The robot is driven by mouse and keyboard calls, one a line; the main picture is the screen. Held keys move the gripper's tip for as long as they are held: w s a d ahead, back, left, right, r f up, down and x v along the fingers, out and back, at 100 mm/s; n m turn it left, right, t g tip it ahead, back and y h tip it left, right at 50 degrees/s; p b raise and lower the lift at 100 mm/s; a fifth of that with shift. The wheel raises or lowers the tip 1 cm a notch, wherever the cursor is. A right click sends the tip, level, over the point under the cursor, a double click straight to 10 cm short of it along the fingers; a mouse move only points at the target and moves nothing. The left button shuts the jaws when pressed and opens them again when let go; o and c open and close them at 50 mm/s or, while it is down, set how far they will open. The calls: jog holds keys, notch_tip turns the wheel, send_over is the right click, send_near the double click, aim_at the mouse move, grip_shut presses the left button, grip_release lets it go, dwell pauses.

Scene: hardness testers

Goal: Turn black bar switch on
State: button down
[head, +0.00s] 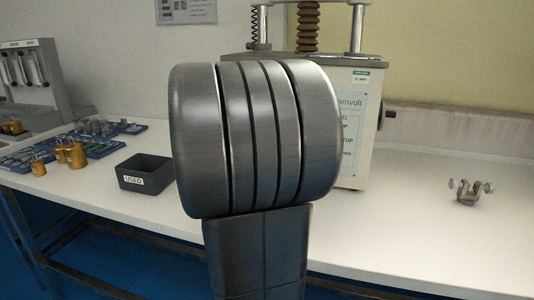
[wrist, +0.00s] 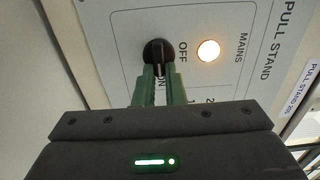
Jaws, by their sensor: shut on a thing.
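The black bar switch (wrist: 158,50) is a round black knob with a bar on a grey panel in the wrist view. OFF is printed to its right and ON below it, partly covered. My gripper (wrist: 158,73) has its two green fingers closed on the bar. The bar seems to run up and down the picture, toward ON, but the fingers hide most of it. A round lamp (wrist: 208,50) by the word MAINS glows warm white. In the head view my arm hides the switch and gripper.
The panel reads PULL STAND. In the head view a tall tester (head: 362,110) stands behind my arm on a white bench (head: 420,225). A black USED bin (head: 145,174) is to the left, and a small metal clamp (head: 467,190) to the right.

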dwell(0.5)
jog(key=c, duration=1.5)
grip_release()
jog(key=p+v, duration=0.2)
jog(key=v, duration=1.2)
jog(key=shift+w, duration=0.1)
jog(key=b+x, duration=0.2)
jog(key=x, duration=1.1)
jog(key=shift+w+d, duration=0.15)
jog(key=shift+w, duration=0.25)
jog(key=shift+s, duration=0.1)
